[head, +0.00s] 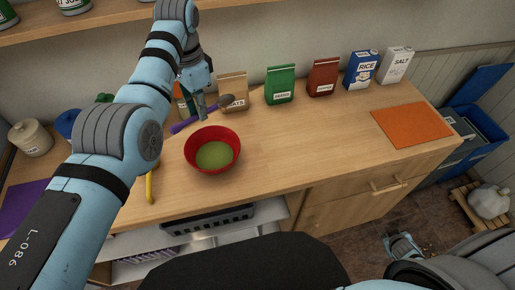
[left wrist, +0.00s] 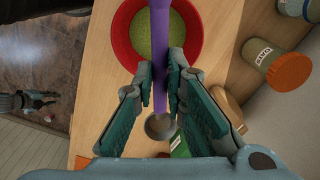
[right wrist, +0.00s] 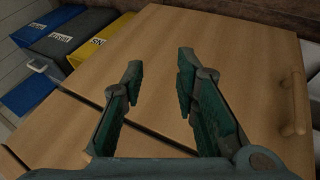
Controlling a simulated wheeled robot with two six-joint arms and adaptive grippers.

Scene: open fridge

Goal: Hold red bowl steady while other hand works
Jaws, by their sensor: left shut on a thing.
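The red bowl (head: 213,134) stands upright on the wooden counter with green contents (head: 214,155) inside. It also shows in the left wrist view (left wrist: 124,45). My left gripper (head: 201,112) is just behind the bowl, shut on a purple-handled ladle (head: 185,126). In the left wrist view the purple handle (left wrist: 160,50) runs between the fingers and across the bowl in the picture; its grey round end (left wrist: 161,127) is on the other side. Neither gripper holds the bowl. My right gripper (head: 405,246) is open and empty, low at the right, away from the bowl, facing a wooden cabinet front (right wrist: 215,60).
Brown, green and red bags (head: 280,84), a rice box (head: 361,70) and a salt box (head: 396,65) line the back. An orange mat (head: 411,124) lies at the right. A yellow object (head: 150,187) is at the front edge. The counter right of the bowl is clear.

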